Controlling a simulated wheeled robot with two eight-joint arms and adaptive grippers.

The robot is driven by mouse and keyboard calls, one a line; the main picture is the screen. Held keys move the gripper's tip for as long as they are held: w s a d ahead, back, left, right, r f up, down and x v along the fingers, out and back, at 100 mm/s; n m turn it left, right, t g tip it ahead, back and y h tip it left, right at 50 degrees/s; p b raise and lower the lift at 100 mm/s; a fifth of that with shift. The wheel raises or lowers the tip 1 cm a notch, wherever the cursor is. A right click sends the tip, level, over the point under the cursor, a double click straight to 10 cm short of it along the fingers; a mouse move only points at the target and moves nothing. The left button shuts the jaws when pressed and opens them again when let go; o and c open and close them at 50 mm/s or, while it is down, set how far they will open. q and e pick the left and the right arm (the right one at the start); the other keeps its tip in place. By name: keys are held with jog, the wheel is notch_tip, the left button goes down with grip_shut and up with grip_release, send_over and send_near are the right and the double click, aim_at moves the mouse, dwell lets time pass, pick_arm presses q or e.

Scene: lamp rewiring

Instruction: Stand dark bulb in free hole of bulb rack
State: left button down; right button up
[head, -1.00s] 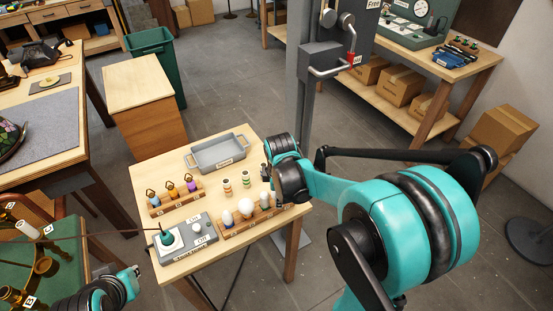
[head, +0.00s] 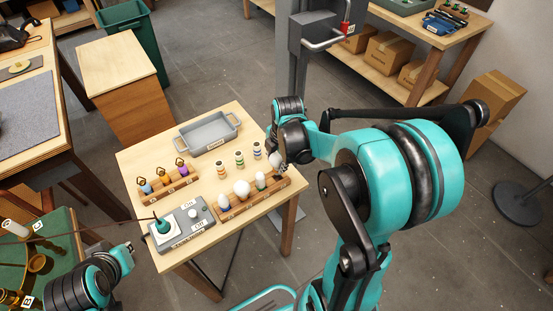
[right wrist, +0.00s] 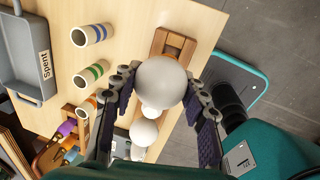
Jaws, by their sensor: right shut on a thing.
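The dark bulb, a grey globe (head: 277,159), is held in my right gripper (head: 281,168) near the right end of the wooden bulb rack (head: 235,212). In the right wrist view the bulb (right wrist: 160,82) sits between the two fingers and overlaps the rack's end block (right wrist: 175,46). Whether it touches the rack cannot be told. Several bulbs stand in the rack, among them a large white globe (head: 241,188) and a smaller one (head: 260,181).
Three striped cylinders (head: 239,158) stand behind the rack. A grey tray (head: 183,142) labelled Spent is at the back. A rack of coloured fuse-like pieces (head: 158,190) and a grey tester box (head: 196,236) stand to the left.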

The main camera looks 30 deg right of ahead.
jog(key=shift+f+b, duration=1.65)
jog(key=shift+f, duration=0.55)
jog(key=shift+f, duration=0.2)
jog(key=o, duration=1.3)
